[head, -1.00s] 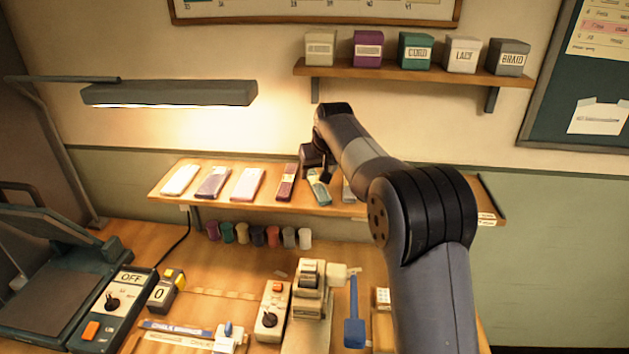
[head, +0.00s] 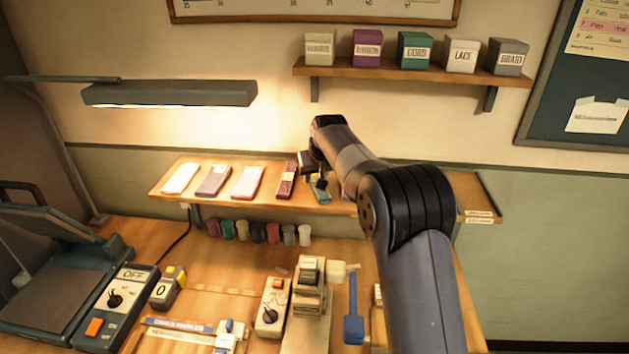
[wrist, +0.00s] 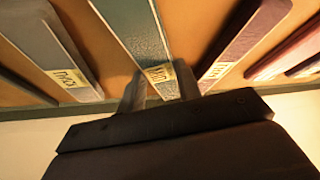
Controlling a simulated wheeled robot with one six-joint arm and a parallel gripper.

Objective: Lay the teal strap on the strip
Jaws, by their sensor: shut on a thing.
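The teal strap (head: 321,192) lies among other straps on the wooden wall shelf, partly hidden behind my arm in the head view. In the wrist view the teal strap (wrist: 138,35) runs up from between my fingers, with a small pale label at its near end. My gripper (wrist: 160,88) is shut on that labelled end, one finger on each side. The gripper (head: 320,178) is mostly hidden by its own wrist in the head view. A blue-labelled strip (head: 180,326) lies at the front of the bench; I cannot tell if it is the task's strip.
A grey strap (wrist: 50,50) and a dark brown strap (wrist: 240,45) lie close on either side. Pale and purple straps fill the shelf's left (head: 215,180). Below hang several coloured spools (head: 258,233). Switch boxes (head: 271,307) and a press (head: 50,280) crowd the bench.

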